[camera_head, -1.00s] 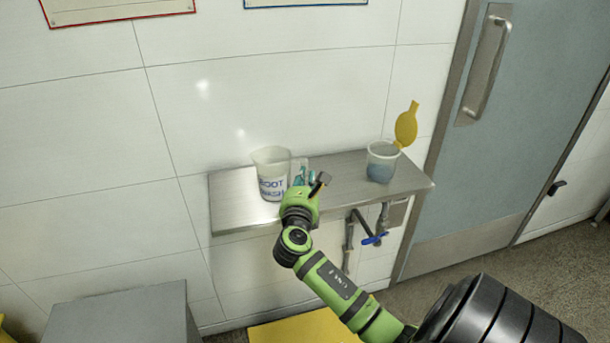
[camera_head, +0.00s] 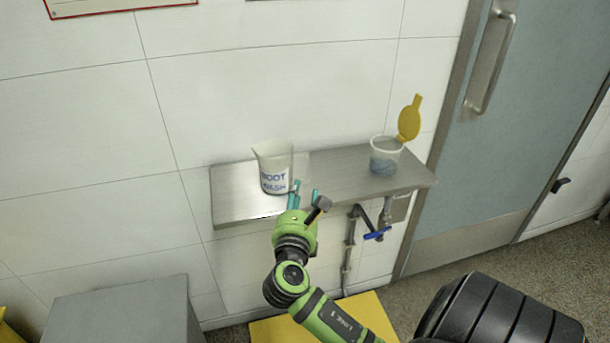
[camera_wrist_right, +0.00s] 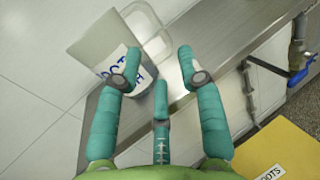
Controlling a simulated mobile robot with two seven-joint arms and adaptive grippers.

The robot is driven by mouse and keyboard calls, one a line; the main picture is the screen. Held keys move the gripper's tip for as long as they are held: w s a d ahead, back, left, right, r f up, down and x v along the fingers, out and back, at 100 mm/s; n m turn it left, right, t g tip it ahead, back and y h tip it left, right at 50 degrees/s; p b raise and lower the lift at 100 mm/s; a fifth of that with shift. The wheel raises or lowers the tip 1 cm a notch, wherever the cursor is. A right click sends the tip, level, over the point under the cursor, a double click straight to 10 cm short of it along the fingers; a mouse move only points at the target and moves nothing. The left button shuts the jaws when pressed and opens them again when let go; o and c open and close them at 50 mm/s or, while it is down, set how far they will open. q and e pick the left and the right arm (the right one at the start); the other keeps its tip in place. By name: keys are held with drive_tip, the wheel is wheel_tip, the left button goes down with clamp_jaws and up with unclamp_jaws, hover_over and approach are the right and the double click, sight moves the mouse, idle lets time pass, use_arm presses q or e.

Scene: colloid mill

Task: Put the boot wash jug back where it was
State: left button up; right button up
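The boot wash jug (camera_head: 275,170) is a translucent white jug with blue "BOOT WASH" lettering. It stands upright on the left part of the steel wall shelf (camera_head: 235,200). My right gripper (camera_head: 305,194) is just in front of the shelf's front edge, to the right of and below the jug, apart from it. In the right wrist view the jug (camera_wrist_right: 100,50) shows at upper left, beyond the teal fingers. These fingers (camera_wrist_right: 160,75) are spread with nothing between them. My left gripper is not in view.
A clear tub (camera_head: 384,158) with a raised yellow lid stands at the right of the shelf. A pipe with a blue valve handle (camera_head: 376,235) is below. A grey box (camera_head: 120,315) and a yellow panel (camera_head: 375,310) are lower down. A grey door (camera_head: 500,150) is at right.

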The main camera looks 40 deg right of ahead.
drive_tip(key=w+a+f+m+t+y, duration=0.1)
drive_tip(key=w+a+f+m+y, duration=0.2)
drive_tip(key=a+f+m+y, duration=0.7)
drive_tip(key=s+a+f+g+y, duration=0.1)
drive_tip(key=s+a+f, duration=0.15)
drive_tip(key=f, duration=0.75)
drive_tip(key=s+a+f+g+y, duration=0.1)
drive_tip(key=a+f, duration=0.3)
drive_tip(key=f, duration=0.6)
drive_tip(key=s+a+f+m+g+y, duration=0.2)
drive_tip(key=s+f+m+g, duration=0.35)
drive_tip(key=s+f, duration=1.15)
drive_tip(key=s+f+m+g, duration=0.1)
drive_tip(key=s+f+m, duration=0.1)
drive_tip(key=s, duration=0.4)
drive_tip(key=s+f+m+g, duration=0.1)
drive_tip(key=s+f+m, duration=0.2)
drive_tip(key=s, duration=0.4)
drive_tip(key=s+d+f+m+g, duration=0.1)
drive_tip(key=s+f+m, duration=0.1)
drive_tip(key=s+f, duration=0.2)
drive_tip(key=s, duration=0.3)
drive_tip(key=shift+f+m, duration=0.35)
drive_tip(key=shift+f, duration=0.05)
drive_tip(key=shift+s+g, duration=0.2)
drive_tip(key=shift+g, duration=0.05)
